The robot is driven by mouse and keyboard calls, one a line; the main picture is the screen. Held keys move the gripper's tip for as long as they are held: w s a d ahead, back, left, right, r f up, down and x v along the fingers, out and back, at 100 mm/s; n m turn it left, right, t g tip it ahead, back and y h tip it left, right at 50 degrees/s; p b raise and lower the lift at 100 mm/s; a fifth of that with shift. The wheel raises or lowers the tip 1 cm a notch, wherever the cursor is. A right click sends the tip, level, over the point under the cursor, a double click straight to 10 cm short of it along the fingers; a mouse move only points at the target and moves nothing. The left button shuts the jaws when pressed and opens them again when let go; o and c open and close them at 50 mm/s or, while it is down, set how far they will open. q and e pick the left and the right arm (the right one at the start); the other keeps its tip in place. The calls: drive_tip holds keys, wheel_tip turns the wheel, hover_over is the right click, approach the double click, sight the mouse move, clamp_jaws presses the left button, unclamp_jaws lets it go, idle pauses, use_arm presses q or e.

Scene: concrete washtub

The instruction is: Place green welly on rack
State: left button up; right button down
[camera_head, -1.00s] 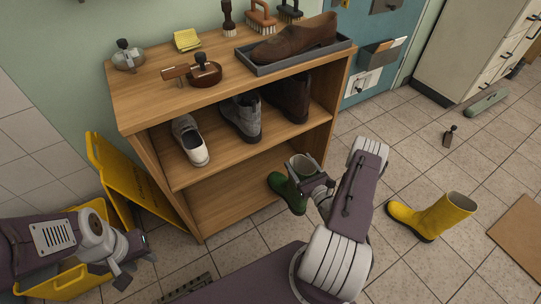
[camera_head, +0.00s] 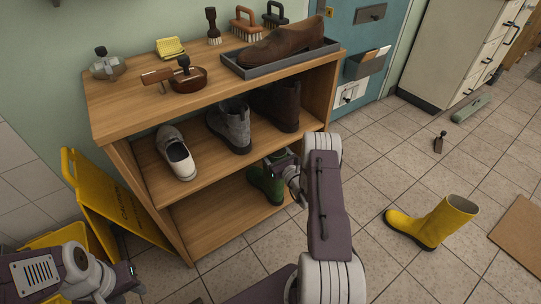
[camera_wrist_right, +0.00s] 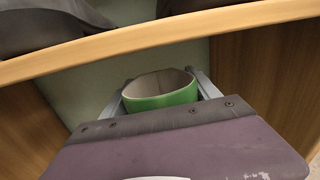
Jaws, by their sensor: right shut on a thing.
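The green welly (camera_head: 267,183) is at the right part of the wooden rack's (camera_head: 232,214) lowest shelf in the head view, upright or nearly so. I cannot tell whether its sole touches the shelf. My right gripper (camera_head: 283,160) is shut on the welly's upper shaft, and my arm hides part of it. In the right wrist view the green shaft opening (camera_wrist_right: 160,88) sits between the two fingers (camera_wrist_right: 161,92), below the edge of the middle shelf. My left gripper (camera_head: 124,285) is at the lower left, away from the welly; its jaws are unclear.
The middle shelf holds a white shoe (camera_head: 176,153), a grey boot (camera_head: 231,127) and a dark brown boot (camera_head: 282,105). A yellow folding sign (camera_head: 112,208) leans by the rack's left side. The lower shelf's left part is clear.

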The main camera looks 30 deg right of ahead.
drive_tip(key=f+b, duration=0.1)
drive_tip(key=w+f+b, duration=0.1)
drive_tip(key=f+b, duration=0.1)
drive_tip(key=shift+w+f+b, duration=0.15)
drive_tip(key=shift+b, duration=0.15)
drive_tip(key=shift+f, duration=0.1)
drive_tip(key=shift+c, duration=0.9)
unclamp_jaws()
drive_tip(key=s+p, duration=0.5)
drive_tip(key=s, duration=0.7)
drive_tip(key=shift+a+p, duration=0.2)
drive_tip(key=shift+p, duration=0.1)
